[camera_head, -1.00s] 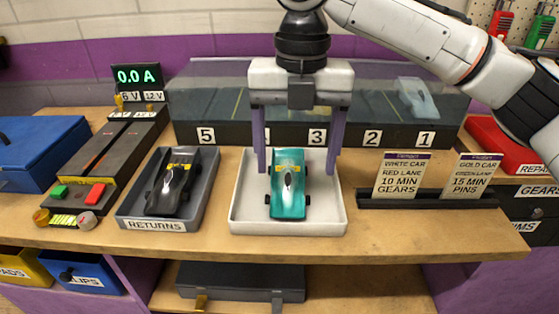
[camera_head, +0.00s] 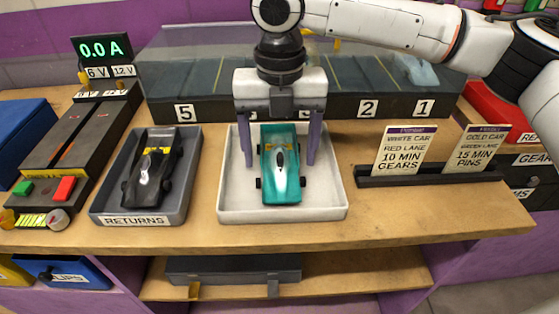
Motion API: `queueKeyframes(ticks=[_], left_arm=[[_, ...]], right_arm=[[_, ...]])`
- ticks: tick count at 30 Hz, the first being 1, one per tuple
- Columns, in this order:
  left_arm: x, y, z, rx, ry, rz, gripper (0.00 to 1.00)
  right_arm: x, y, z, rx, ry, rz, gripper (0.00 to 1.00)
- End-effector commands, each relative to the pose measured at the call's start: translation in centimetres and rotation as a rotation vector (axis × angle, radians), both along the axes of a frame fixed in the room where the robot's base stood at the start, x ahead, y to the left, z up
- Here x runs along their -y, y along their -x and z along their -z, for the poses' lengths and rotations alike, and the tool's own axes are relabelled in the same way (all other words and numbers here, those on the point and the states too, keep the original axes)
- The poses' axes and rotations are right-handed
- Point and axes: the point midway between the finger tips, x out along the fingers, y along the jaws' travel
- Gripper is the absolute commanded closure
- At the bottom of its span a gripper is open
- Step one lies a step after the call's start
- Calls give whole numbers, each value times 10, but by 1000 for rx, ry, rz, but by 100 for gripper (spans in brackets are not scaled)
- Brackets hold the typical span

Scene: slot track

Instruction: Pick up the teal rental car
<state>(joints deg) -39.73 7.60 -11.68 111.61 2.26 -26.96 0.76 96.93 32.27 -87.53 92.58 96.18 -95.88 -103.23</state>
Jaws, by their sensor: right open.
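The teal rental car (camera_head: 281,183) sits in the white tray (camera_head: 226,205) in the middle of the bench, its nose toward the front edge. My right gripper (camera_head: 279,162) is open and points down over the tray. Its two purple fingers stand one on each side of the car's rear half, and no contact with the car can be seen. The car's far end is close under the gripper's white body. My left gripper is not in view.
A dark car (camera_head: 148,180) lies in the grey returns tray (camera_head: 189,187) just left of the white tray. A numbered display case (camera_head: 400,108) stands behind. A card holder (camera_head: 430,174) with two cards is at right. The track piece and meter are at left.

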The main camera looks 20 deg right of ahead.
Motion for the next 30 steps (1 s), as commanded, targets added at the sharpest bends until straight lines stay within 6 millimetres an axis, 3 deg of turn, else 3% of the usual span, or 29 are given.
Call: queueKeyframes(ticks=[3,10,19,26,30], left_arm=[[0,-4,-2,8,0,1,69],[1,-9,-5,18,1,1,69],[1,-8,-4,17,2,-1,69],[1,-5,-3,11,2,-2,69],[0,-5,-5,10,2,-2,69]], right_arm=[[0,0,9,0,0,0,25],[0,0,10,0,0,0,25],[0,0,9,0,0,0,74],[0,0,7,1,-1,0,74],[-1,-1,-8,4,-2,0,74]])
